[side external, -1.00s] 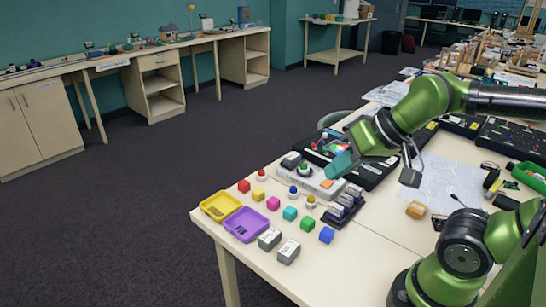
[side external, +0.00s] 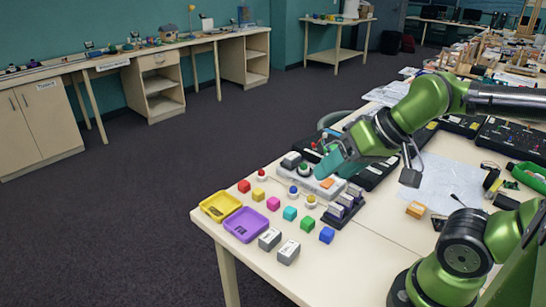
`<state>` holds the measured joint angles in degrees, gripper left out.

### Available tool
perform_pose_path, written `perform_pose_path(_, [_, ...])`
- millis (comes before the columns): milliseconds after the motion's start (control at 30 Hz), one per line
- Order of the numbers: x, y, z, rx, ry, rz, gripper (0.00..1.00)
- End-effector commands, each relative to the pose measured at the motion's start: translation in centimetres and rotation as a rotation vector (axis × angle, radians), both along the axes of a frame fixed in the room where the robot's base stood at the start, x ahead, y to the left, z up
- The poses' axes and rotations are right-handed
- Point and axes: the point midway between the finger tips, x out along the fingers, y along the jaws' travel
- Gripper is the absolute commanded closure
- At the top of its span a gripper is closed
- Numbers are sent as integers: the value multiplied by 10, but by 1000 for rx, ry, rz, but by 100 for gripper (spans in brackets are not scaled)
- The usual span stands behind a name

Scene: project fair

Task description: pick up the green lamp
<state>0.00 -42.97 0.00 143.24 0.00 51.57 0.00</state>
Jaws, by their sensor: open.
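My gripper (side external: 326,164), with teal fingers, is low over the grey board (side external: 298,174) near the table's left edge. It is open. Small domed lamps stand nearby: a red one (side external: 262,175), a blue one (side external: 293,190) and a yellow one (side external: 310,202). The gripper hides part of the board.
Several coloured cubes, including a green cube (side external: 307,223), lie in front. A yellow tray (side external: 207,212), a purple tray (side external: 258,236) and two grey blocks (side external: 289,251) are near the table's corner. A dark rack (side external: 345,208) stands close to the gripper.

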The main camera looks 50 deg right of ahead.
Motion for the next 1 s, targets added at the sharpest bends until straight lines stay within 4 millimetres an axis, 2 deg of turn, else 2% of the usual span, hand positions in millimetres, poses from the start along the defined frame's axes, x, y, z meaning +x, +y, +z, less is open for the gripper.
perform_pose_path(133, [0, -1, -1, 1, 3, -6, 38])
perform_pose_path(233, [5, -8, -10, 5, 46, -32, 38])
perform_pose_path(367, [30, -32, -16, 50, 128, -152, 38])
perform_pose_path(467, [59, -63, -21, 185, 213, -425, 38])
perform_pose_path(600, [95, -111, -30, 410, 297, -890, 38])
perform_pose_path(800, [130, -171, -44, 705, 334, -1512, 38])
perform_pose_path(900, [143, -195, -48, 854, 317, -1795, 38])
perform_pose_path(1000, [153, -211, -47, 995, 287, -2026, 38])
